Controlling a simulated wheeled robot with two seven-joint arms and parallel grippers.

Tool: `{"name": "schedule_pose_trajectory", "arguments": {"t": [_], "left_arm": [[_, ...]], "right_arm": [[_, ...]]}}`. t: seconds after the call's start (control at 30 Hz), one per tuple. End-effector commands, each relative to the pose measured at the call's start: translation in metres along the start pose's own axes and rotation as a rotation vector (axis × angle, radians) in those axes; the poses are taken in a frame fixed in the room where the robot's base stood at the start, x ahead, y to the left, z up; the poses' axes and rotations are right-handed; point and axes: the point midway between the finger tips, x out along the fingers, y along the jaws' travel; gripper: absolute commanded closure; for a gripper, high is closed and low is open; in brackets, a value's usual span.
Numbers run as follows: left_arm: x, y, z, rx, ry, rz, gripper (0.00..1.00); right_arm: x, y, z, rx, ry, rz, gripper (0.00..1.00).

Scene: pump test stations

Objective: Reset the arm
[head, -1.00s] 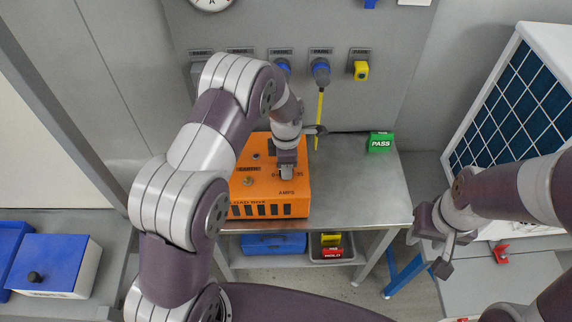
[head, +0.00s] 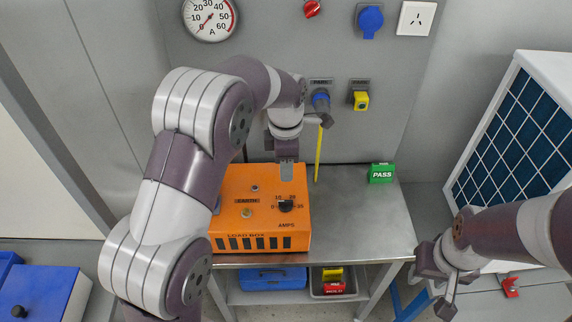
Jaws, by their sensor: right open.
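My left arm comes in from the left and reaches over the orange load box (head: 240,212). My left gripper (head: 287,172) points down above the back right part of the box, behind its black AMPS dial knob (head: 286,206). The knob is in plain view, and the gripper looks clear of it. The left fingers are seen edge-on, so their gap does not show. My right gripper (head: 440,284) is at the right, off the right end of the steel bench (head: 350,228), with its fingers apart and nothing between them.
A green PASS block (head: 381,173) stands at the bench's back right. A yellow strip (head: 319,155) hangs below a blue plug (head: 320,98) near my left wrist. A blue-gridded panel (head: 520,125) stands at the right. The bench's middle right is clear.

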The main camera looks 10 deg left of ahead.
Motion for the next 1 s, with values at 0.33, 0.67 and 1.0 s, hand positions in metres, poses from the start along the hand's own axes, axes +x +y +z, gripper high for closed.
{"name": "schedule_pose_trajectory", "arguments": {"t": [0.33,0.67,1.0], "left_arm": [[0.001,0.0,0.0,0.015,0.0,0.0,0.63],[0.028,-0.053,-0.028,1.217,0.009,0.05,0.63],[0.019,-0.177,-0.097,1.901,0.06,0.088,0.63]], "right_arm": [[0.0,0.0,0.0,0.0,0.0,0.0,0.57],[0.0,0.0,0.0,0.0,0.0,0.0,0.57],[0.0,0.0,0.0,0.0,0.0,0.0,0.57]]}}
